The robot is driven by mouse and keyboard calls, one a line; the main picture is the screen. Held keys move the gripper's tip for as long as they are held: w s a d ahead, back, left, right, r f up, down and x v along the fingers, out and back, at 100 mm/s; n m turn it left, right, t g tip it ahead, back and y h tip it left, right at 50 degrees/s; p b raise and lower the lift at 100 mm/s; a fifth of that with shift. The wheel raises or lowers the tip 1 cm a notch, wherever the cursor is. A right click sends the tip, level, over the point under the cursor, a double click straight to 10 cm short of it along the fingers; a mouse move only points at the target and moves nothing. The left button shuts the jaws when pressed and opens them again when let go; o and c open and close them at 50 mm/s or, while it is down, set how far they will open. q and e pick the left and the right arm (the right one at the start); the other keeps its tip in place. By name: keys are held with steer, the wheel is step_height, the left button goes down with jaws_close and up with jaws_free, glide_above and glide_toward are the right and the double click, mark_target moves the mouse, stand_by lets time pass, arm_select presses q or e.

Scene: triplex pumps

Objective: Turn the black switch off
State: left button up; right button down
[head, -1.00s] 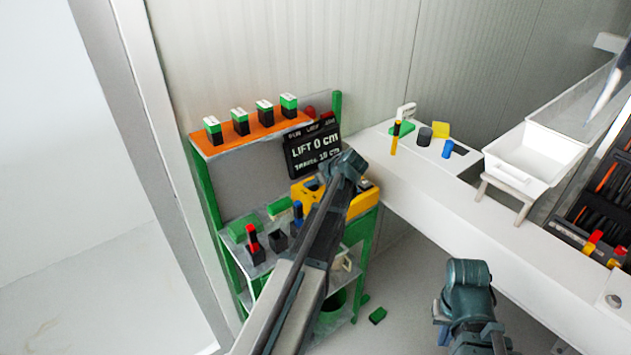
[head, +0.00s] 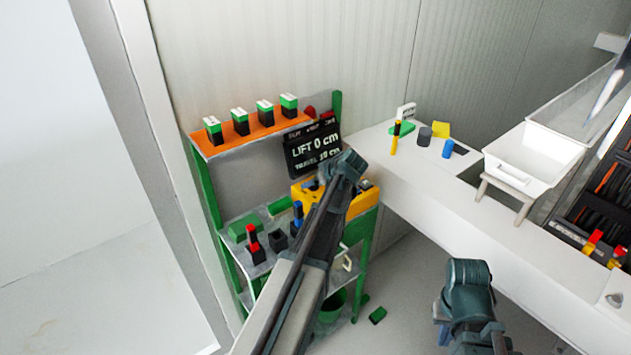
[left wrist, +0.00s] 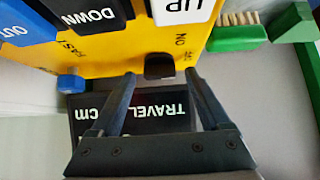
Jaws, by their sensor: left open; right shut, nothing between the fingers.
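My left gripper (left wrist: 160,74) is open, with one finger on each side of the switch in the left wrist view. I cannot tell whether a finger touches it. In the head view the yellow box (head: 366,199) stands on the green shelf, partly hidden by my left arm, and the switch cannot be made out. My right gripper (head: 443,334) is low in the head view, away from the box, and shut with nothing in it.
Beside the switch are a blue knob (left wrist: 70,83), a white UP button (left wrist: 182,10), a black DOWN button (left wrist: 90,17) and a blue OUT button (left wrist: 25,22). A green brush (left wrist: 240,32) lies right of the box. A black display (head: 312,148) reads lift 0 cm.

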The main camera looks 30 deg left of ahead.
arm_select(q)
steer(key=p+v, duration=0.9)
steer(key=v, duration=0.4)
steer(key=shift+d+r, duration=0.25)
steer(key=shift+s, duration=0.1)
steer(key=s+d+f+m+g+h+b, duration=0.1)
steer(key=s+d+f+m+g+h, duration=0.1)
steer(key=s+d+m, duration=0.6)
steer(key=s+d+f+m+g+h, duration=0.1)
steer(key=s+d+f+m+h, duration=0.4)
steer(key=s+d+m, duration=0.4)
steer(key=s+d+f, duration=0.1)
steer(key=s+d, duration=0.5)
steer(key=d, duration=0.5)
steer(key=shift+f+g+b, duration=0.2)
steer(key=shift+g+b, duration=0.15)
steer(key=shift+g, duration=0.05)
